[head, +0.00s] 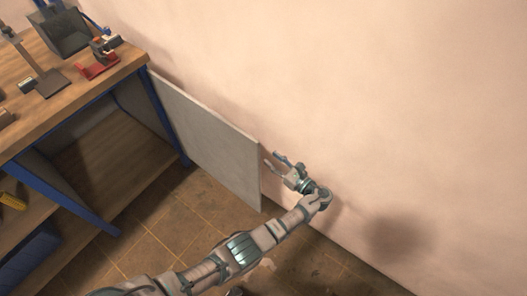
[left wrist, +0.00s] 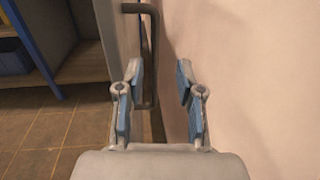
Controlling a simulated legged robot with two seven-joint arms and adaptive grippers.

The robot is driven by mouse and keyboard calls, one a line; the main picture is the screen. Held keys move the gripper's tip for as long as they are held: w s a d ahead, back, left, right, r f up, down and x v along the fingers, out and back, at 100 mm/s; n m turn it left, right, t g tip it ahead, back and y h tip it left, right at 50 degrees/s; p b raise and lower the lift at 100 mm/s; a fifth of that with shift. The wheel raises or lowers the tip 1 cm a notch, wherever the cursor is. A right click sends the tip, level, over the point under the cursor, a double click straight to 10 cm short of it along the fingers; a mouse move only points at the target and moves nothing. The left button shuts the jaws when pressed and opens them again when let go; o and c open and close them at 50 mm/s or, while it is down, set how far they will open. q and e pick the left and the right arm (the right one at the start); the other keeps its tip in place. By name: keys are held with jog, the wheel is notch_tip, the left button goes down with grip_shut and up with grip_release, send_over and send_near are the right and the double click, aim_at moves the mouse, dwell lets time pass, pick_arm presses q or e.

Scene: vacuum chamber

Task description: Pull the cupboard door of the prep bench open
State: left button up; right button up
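The prep bench (head: 62,109) stands at the left with a wooden top and blue frame. Its grey cupboard door (head: 212,142) stands wide open, swung out from the bench's right-hand post toward the pink wall. The compartment (head: 112,157) behind it is exposed. My left gripper (head: 273,159) is just beyond the door's free edge, between door and wall. In the left wrist view the gripper (left wrist: 159,68) has its blue-padded fingers spread. A dark bar handle (left wrist: 152,45) on the door's wall-facing side shows ahead of the fingers; contact cannot be told. My right gripper is out of view.
The pink wall (head: 400,110) runs close along the right of my left gripper. Brown floor tiles (head: 190,220) lie clear in front of the bench. A red tool (head: 97,69) and a dark bin (head: 64,33) stand on the bench top.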

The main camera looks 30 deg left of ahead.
pick_arm(q)
jog(key=shift+v, duration=1.7)
